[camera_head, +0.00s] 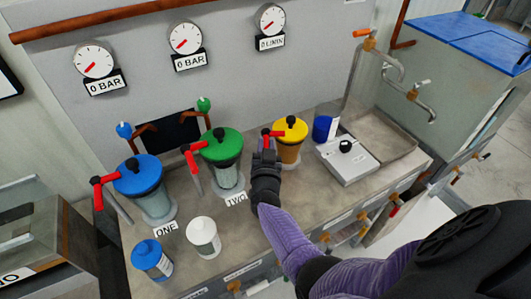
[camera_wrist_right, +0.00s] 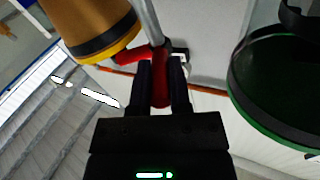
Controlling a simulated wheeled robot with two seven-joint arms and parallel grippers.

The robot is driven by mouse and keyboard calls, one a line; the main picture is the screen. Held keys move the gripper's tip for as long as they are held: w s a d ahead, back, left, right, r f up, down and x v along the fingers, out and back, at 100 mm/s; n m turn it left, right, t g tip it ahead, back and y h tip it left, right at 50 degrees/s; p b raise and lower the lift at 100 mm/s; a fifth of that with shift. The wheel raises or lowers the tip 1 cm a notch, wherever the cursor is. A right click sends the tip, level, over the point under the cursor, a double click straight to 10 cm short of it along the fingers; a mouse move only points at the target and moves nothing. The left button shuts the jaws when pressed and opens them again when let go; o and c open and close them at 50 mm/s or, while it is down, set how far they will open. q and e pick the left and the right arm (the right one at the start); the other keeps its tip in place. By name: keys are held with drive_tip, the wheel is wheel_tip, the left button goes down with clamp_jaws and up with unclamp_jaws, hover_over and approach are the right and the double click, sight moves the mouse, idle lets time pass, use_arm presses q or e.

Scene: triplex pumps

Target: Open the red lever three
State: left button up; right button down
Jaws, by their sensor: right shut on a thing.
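The red lever three (camera_head: 274,133) sits on a pipe just left of the yellow-topped pump (camera_head: 290,129). My right gripper (camera_head: 266,146) is at this lever. In the right wrist view, the two dark fingers (camera_wrist_right: 163,85) are shut on the red lever (camera_wrist_right: 160,65), one on each side, in front of a grey pipe (camera_wrist_right: 147,22). The gripper hides the lower part of the lever and the label below it in the head view. My left gripper is not in view.
The green-topped pump (camera_head: 222,145) and blue-topped pump (camera_head: 138,175), each with a red lever, stand to the left. A white jar (camera_head: 204,238) and blue jar (camera_head: 152,259) stand in front. A white box (camera_head: 346,160) lies to the right.

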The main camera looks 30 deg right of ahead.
drive_tip(key=shift+w+a+f+m+g+h, duration=0.15)
drive_tip(key=shift+a+m+g+h, duration=0.1)
drive_tip(key=shift+m+g+h, duration=0.35)
drive_tip(key=shift+w+a+m+g+h, duration=0.1)
drive_tip(key=shift+m+g+h, duration=0.2)
drive_tip(key=shift+h, duration=0.2)
drive_tip(key=c, duration=0.6)
unclamp_jaws()
